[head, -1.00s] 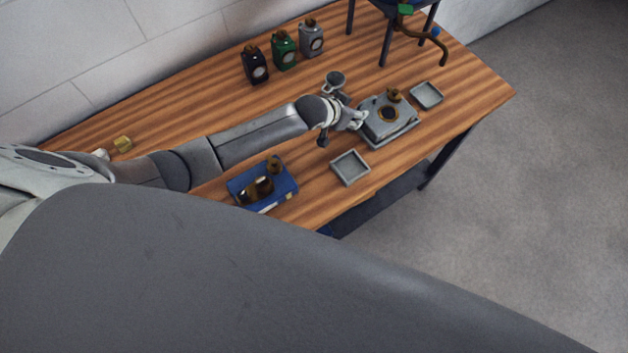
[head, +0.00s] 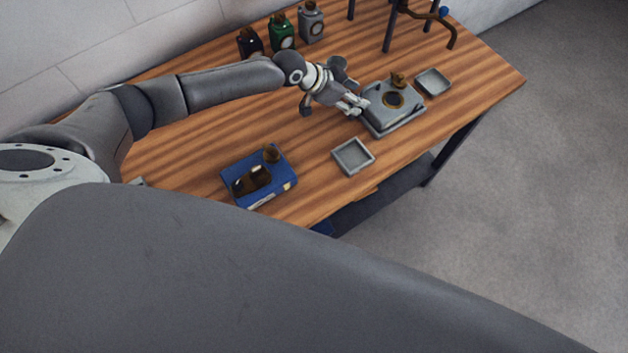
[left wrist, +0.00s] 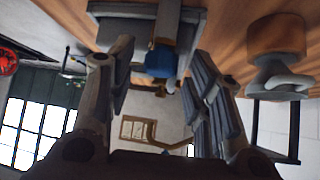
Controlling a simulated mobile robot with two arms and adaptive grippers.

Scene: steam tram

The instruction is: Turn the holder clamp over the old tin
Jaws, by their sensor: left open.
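A grey flat device (head: 391,105) with a dark ring and a brown knob (head: 398,79) on top stands on the table at centre right. I cannot tell which part of it is the holder clamp, and I cannot single out the old tin. My left gripper (head: 358,105) is open at the device's left edge; whether it touches is unclear. In the left wrist view the open fingers (left wrist: 160,90) are spread either side of a blue rounded part (left wrist: 160,62), with a grey body (left wrist: 135,12) above. My right gripper is not in view.
Three canisters, black (head: 250,43), green (head: 282,32) and grey (head: 311,22), stand along the back. Small square trays lie in front (head: 353,157) and to the right (head: 432,81). A blue box (head: 258,178) with brown parts stands front left. Bare wood lies between.

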